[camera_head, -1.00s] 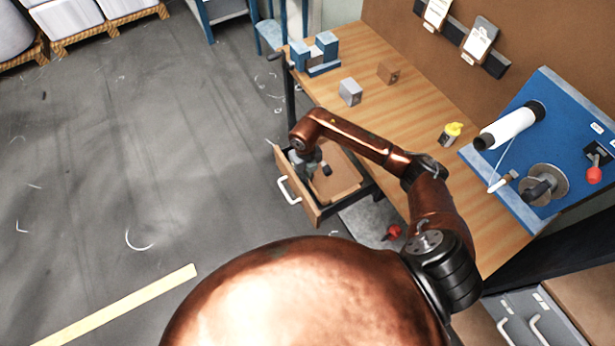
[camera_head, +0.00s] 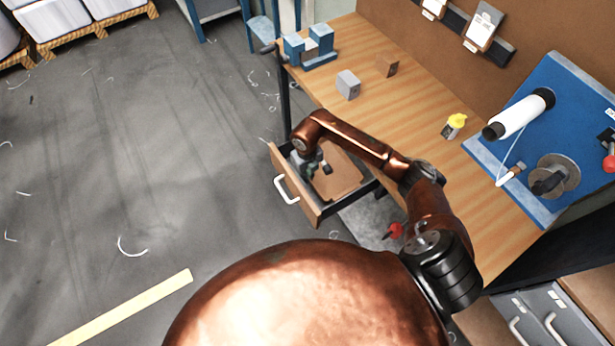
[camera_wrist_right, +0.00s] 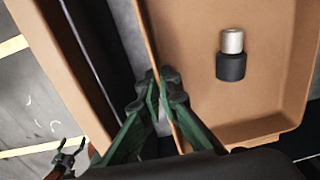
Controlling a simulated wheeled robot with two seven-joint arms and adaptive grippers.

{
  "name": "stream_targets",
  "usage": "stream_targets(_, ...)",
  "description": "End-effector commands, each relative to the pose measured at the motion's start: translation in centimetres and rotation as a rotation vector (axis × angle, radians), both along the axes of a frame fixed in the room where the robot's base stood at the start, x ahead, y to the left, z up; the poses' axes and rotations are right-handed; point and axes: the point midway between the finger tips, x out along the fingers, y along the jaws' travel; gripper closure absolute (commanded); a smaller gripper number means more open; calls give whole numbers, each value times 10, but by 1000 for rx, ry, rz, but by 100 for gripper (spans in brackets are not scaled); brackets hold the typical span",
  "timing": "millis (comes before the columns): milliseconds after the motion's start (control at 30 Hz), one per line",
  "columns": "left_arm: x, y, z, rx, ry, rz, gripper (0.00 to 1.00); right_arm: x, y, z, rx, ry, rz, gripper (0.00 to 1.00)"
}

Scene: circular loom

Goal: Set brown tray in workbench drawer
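The brown tray (camera_head: 341,181) is inside the open workbench drawer (camera_head: 307,205), and whether it rests fully on the drawer floor cannot be told. My right gripper (camera_head: 322,168) reaches down over the tray's side nearest the drawer front. In the right wrist view, my right gripper's green fingers (camera_wrist_right: 162,80) are close together with the rim of the tray (camera_wrist_right: 262,25) between them. A white and black cylinder (camera_wrist_right: 231,56) is in the tray. My left gripper (camera_wrist_right: 68,148) shows small at the lower left of that view, its fingers apart and empty.
On the workbench top (camera_head: 390,110) stand a blue vise-like fixture (camera_head: 310,45), a grey block (camera_head: 348,85), a brown block (camera_head: 387,65) and a yellow-capped bottle (camera_head: 455,124). A blue board with a white roll (camera_head: 518,115) is at the right. Floor left of the drawer is clear.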

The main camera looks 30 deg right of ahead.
Motion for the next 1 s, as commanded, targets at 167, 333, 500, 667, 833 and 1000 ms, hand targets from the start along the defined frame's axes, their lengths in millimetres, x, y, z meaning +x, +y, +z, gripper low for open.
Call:
stream_targets(167,0,0,-4,0,0,0,19,0,0,-6,-1,0,1,100)
stream_targets(333,0,0,-7,0,0,0,19,0,0,-11,0,0,0,100)
stream_targets(500,0,0,-7,0,0,0,19,0,1,-11,1,0,0,94)
stream_targets(667,0,0,-7,0,0,0,19,0,1,-11,1,0,0,83)
stream_targets(833,0,0,-7,0,0,0,19,0,1,-11,1,1,0,78)
stream_targets(1000,1,0,-6,0,-1,0,19,0,1,-10,1,1,0,78)
